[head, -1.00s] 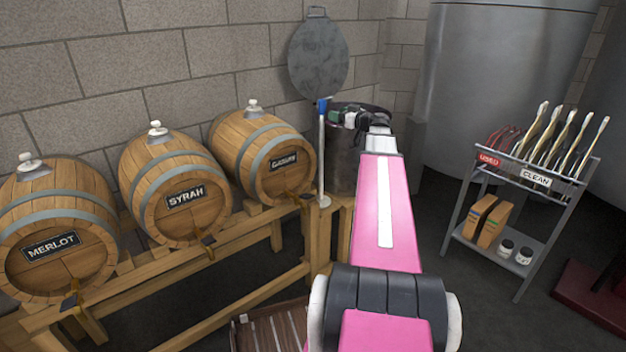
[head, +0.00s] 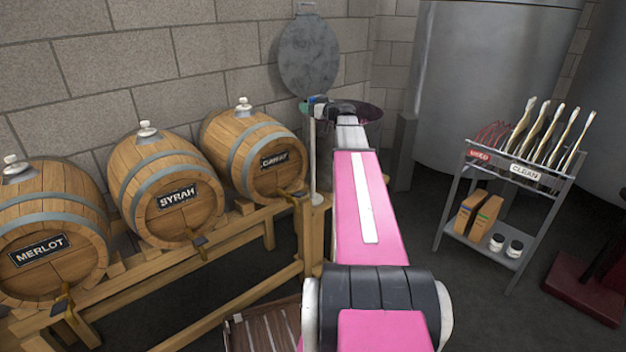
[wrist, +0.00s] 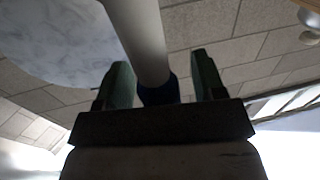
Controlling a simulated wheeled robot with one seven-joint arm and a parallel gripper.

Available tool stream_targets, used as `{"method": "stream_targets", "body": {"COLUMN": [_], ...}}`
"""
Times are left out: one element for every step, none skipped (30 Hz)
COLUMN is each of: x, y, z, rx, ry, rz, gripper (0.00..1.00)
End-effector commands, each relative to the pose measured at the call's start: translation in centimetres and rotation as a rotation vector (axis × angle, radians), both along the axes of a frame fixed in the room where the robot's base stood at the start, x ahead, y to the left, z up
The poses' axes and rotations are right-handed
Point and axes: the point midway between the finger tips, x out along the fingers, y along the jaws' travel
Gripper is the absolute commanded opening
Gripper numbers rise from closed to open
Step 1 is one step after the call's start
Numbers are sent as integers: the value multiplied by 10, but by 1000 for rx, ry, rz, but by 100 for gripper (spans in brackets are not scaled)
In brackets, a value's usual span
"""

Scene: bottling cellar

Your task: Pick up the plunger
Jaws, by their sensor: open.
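The plunger (head: 313,160) is a pale thin rod with a blue top, standing upright at the right end of the barrel rack. My gripper (head: 322,103) is at its blue top, at the far end of my pink arm. In the wrist view, the plunger's grey rod (wrist: 138,35) comes down between the two green fingers of my gripper (wrist: 160,65). Its dark blue end is close to the palm. The fingers are open, one on each side of the rod, with a gap showing on the right. The gripper hides part of the plunger's top in the head view.
The wooden rack (head: 230,227) holds barrels labelled Merlot (head: 50,230) and Syrah (head: 165,190), and a third barrel (head: 255,150). A dark bin (head: 368,112) stands behind my gripper. A grey round lid (head: 309,55) hangs on the wall. A cart (head: 510,205) stands right.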

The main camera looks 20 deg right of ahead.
Motion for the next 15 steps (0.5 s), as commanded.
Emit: {"method": "stream_targets", "body": {"x": [2,2,2,2,2,1,1,1,1,1,1,1,1,1,1], "y": [1,1,1,1,1,1,1,1,1,1,1,1,1,1,1], "z": [0,0,0,0,0,0,0,0,0,0,0,0,0,0,0], "rx": [0,0,0,0,0,0,0,0,0,0,0,0,0,0,0], "ry": [0,0,0,0,0,0,0,0,0,0,0,0,0,-1,-1], "rz": [0,0,-1,-1,-1,-1,-1,-1,-1,-1,0,-1,0,0,0], "gripper": [63,63,63,63,63,63,57,47,34,24,14,7,7,7,7]}}
